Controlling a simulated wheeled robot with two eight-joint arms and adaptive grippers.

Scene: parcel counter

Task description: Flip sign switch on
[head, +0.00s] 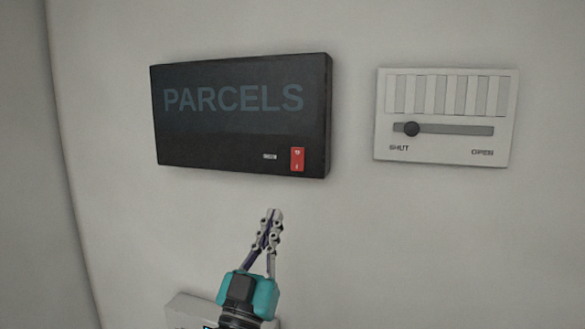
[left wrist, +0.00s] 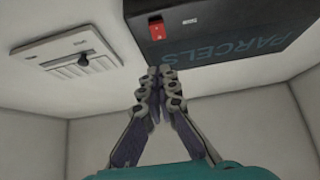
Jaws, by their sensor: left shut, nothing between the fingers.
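A black box sign (head: 240,130) with dim blue-grey letters PARCELS hangs on the pale wall in the head view; it also shows, upside down, in the left wrist view (left wrist: 225,32). A red rocker switch (head: 297,159) sits at its lower right, and shows in the left wrist view (left wrist: 156,28). The letters look unlit. My left gripper (head: 273,213) is shut and empty, its fingertips below the sign and a little left of the switch in the head view. The fingertips look apart from the switch. My right gripper is not in view.
A white panel (head: 445,140) to the right of the sign has a slider knob (head: 412,129) near its SHUT end; the other end is marked OPEN. A small light-coloured label sits left of the switch.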

